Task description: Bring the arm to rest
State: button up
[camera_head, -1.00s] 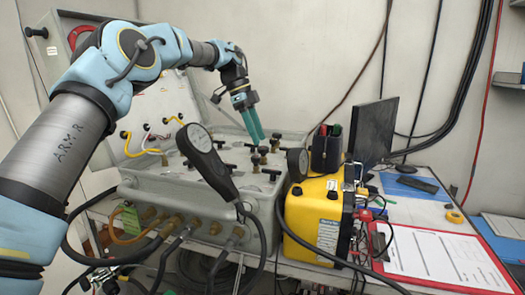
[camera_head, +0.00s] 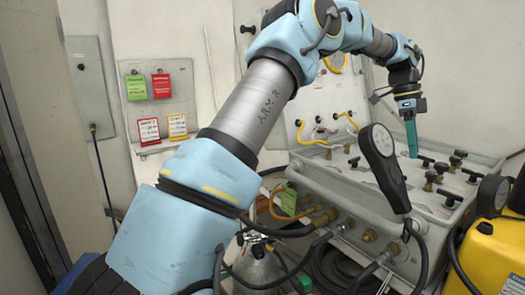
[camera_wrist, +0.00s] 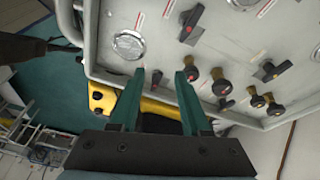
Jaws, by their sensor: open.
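My gripper (camera_head: 411,135) has teal fingers and points down over the top of the grey air panel (camera_head: 330,190), near its black-handled valves. In the wrist view the two fingers (camera_wrist: 160,78) stand apart with nothing between them. Beyond the fingertips are the panel face (camera_wrist: 150,70), several black and brass knobs (camera_wrist: 220,82) and a round gauge (camera_wrist: 129,45). I cannot tell whether the fingertips touch the panel. My blue and grey arm reaches up from the lower left and bends over the panel.
A black handheld gauge (camera_head: 385,165) stands up at the panel's front. The yellow case (camera_head: 490,255) is at the right edge. Hoses and a cylinder (camera_head: 265,268) are below the panel. A wall board (camera_head: 150,100) carries green, red and yellow-edged tags.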

jog(key=w+a+f+n+t, duration=0.15)
jog(key=a+n, duration=0.35)
jog(key=a, duration=0.5)
jog(key=a+f+n+t+y, duration=0.1)
jog(key=a+f+n, duration=0.3)
jog(key=a, duration=0.7)
jog(key=w+a+f+n+t, duration=0.1)
jog(key=a+f+n, duration=0.1)
jog(key=a+n, duration=0.6)
jog(key=s+a+f+n, duration=0.2)
jog(key=s+a, duration=0.4)
jog(key=a, duration=0.3)
jog(key=s+a+f+n+y, duration=0.1)
jog(key=s+a+f+n, duration=0.2)
jog(key=a, duration=0.7)
jog(key=s+n, duration=0.2)
jog(key=s, duration=0.1)
jog(key=shift+s+f+n+t, duration=0.25)
jog(key=shift+s+n+t, duration=0.05)
jog(key=shift+t, duration=0.05)
jog(key=shift+c, duration=0.4)
